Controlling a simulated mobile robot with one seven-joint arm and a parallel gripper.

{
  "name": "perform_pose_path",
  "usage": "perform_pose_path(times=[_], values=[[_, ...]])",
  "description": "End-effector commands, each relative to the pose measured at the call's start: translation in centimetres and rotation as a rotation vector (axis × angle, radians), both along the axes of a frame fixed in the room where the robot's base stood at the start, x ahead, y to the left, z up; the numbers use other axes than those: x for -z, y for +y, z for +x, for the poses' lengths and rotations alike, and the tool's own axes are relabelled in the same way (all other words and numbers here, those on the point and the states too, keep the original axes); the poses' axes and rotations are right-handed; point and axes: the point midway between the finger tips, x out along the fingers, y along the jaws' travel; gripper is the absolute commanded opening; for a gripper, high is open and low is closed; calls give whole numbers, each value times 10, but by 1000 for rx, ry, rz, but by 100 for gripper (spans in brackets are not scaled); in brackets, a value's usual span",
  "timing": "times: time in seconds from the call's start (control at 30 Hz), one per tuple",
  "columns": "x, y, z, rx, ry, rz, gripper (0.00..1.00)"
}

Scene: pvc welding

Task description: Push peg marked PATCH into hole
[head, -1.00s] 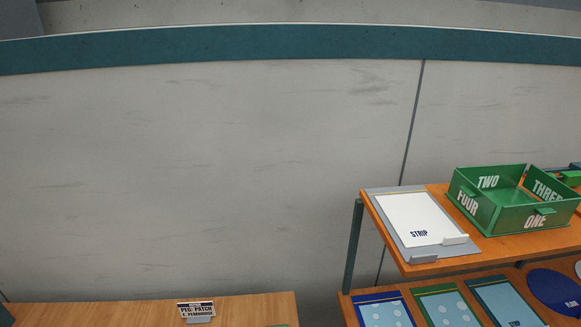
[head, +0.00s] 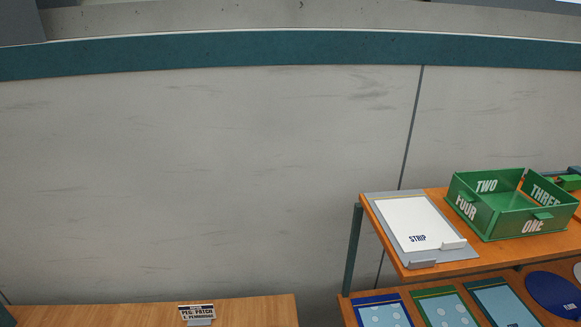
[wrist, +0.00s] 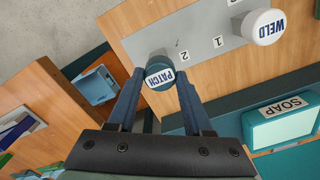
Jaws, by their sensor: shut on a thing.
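In the wrist view my gripper (wrist: 160,88) is shut on the peg marked PATCH (wrist: 159,73), a round teal peg with a white label. The peg's head sits between my two fingertips, over the edge of a grey plate (wrist: 196,30) numbered 1 and 2. The peg's far end and any hole beneath it are hidden, so I cannot tell how deep it sits. A white-headed peg marked WELD (wrist: 265,27) stands on the same plate to the right. My gripper does not show in the head view.
In the head view a sign reading PEG: PATCH (head: 197,313) stands on a wooden top. A shelf at right holds a STRIP sheet (head: 411,222) and a green numbered box (head: 487,219). A teal SOAP box (wrist: 283,127) lies right of my gripper in the wrist view.

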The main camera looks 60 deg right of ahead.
Motion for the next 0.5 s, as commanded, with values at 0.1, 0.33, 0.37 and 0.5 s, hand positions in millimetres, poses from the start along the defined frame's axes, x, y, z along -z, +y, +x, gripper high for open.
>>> perform_pose_path(times=[0.1, 0.33, 0.37, 0.5], values=[[-6, 0, 0, 0, 0, 0, 0], [-17, 0, 0, 0, 0, 0, 0], [-19, 0, 0, 0, 0, 0, 0], [-25, 0, 0, 0, 0, 0, 0]])
